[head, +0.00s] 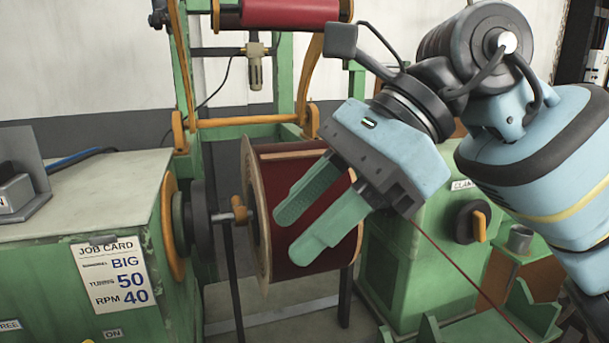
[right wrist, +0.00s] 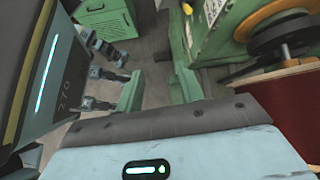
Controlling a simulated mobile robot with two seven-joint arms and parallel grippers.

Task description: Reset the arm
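My right arm reaches in from the right in the head view. Its right gripper (head: 287,235) is open, with two green fingers apart. The fingers overlap the view of the large spool of dark red wire (head: 275,190); I cannot tell whether they touch it. In the right wrist view the right gripper (right wrist: 157,90) shows a gap between its fingers with nothing held, and bare floor behind. The red spool (right wrist: 290,115) lies at the right edge there. My left gripper is not in view.
A green machine cabinet with a job card (head: 117,275) stands at left. A green cabinet with a dark knob (head: 470,222) stands at right. A thin red wire (head: 455,262) runs down to the right.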

